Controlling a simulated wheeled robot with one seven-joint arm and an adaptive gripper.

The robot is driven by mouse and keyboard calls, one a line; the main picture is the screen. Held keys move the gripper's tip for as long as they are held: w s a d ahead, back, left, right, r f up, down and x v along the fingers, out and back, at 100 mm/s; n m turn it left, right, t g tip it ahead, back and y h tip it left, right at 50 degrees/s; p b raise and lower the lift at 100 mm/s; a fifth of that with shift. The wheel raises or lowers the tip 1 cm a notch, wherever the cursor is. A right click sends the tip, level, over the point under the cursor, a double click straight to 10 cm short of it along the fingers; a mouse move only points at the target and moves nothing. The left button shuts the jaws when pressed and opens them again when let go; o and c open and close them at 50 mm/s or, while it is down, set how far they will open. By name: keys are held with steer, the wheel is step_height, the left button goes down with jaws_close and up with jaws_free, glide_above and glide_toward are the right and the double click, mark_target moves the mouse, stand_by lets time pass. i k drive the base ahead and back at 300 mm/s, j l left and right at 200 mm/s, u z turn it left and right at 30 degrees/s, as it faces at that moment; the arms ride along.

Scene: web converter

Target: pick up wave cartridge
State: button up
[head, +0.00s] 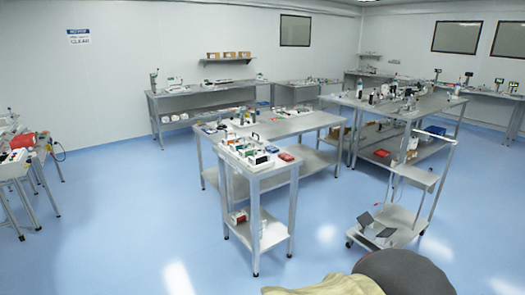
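I cannot tell which item is the wave cartridge; the small things on the tables are too small to name surely. The nearest table (262,176) is narrow and grey. Its top holds several small white, dark, green and red items, among them a red piece (286,157) near its right edge. My gripper is not in view.
A longer grey table (300,125) joins the nearest one behind. A wheeled trolley (392,222) stands at the right. A workbench (205,97) lines the back wall. Tables with red items (22,140) are at the left.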

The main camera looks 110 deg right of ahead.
mark_target(234, 148)
steer(key=z, duration=2.3)
steer(key=i+z, duration=0.2)
steer(key=z, duration=0.2)
steer(key=i+j+z, duration=0.15)
steer(key=z, duration=0.3)
steer(key=i+j+z, duration=0.15)
steer(key=z, duration=0.25)
steer(key=i+j+z, duration=0.1)
steer(key=j+z, duration=0.3)
steer(key=i+j, duration=0.15)
steer(key=j, duration=0.15)
steer(key=i+j, duration=0.15)
steer(key=j, duration=0.15)
